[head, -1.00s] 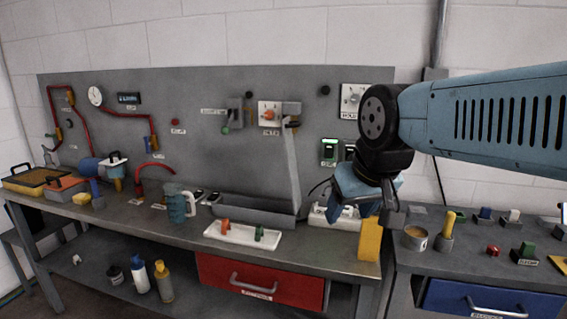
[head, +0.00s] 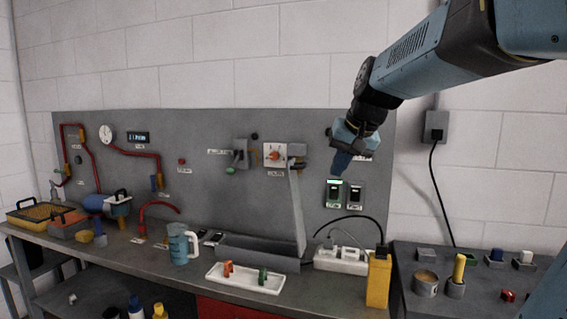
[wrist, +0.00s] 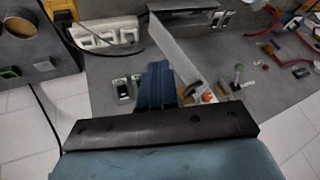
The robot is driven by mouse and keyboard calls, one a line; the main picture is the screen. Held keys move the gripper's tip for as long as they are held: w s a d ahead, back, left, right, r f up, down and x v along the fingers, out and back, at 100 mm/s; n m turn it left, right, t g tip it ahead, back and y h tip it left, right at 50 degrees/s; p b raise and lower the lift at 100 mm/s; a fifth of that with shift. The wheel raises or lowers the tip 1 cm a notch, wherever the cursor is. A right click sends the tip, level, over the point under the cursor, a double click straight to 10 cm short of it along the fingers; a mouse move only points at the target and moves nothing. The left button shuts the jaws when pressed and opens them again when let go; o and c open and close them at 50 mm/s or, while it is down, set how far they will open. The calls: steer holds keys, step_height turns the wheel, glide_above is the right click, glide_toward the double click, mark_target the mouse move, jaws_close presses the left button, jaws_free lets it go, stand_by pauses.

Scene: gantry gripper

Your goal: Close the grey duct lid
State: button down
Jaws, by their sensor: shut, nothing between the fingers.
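The grey duct (head: 255,250) is a long trough on the bench against the back panel. Its grey lid (head: 297,212) stands nearly upright at the duct's right end, so the duct is open. In the wrist view the lid (wrist: 176,48) runs as a pale strip from the duct (wrist: 185,12) toward the switches. My gripper (head: 339,168) is shut and empty, above and to the right of the lid, in front of the panel above the two rocker switches. In the wrist view my blue fingers (wrist: 155,84) are together, apart from the lid.
A white power strip (head: 342,260) and a yellow block (head: 378,280) stand right of the duct. A white tray (head: 245,278) lies in front of it and a blue-grey jug (head: 182,243) to its left. An orange-knobbed switch (head: 275,155) is beside the lid's top.

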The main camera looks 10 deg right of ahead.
steer(key=w+d+r+m+t, duration=0.1)
steer(key=w+d+r, duration=0.15)
steer(key=w, duration=0.35)
steer(key=w+d+r+m, duration=0.1)
steer(key=w+d+r, duration=0.1)
steer(key=w+d, duration=0.3)
steer(key=w+a+f, duration=0.6)
steer(key=w+f, duration=0.1)
steer(key=w, duration=0.2)
steer(key=shift+a+f+y, duration=0.2)
steer(key=shift+f+y, duration=0.15)
steer(key=shift+y, duration=0.05)
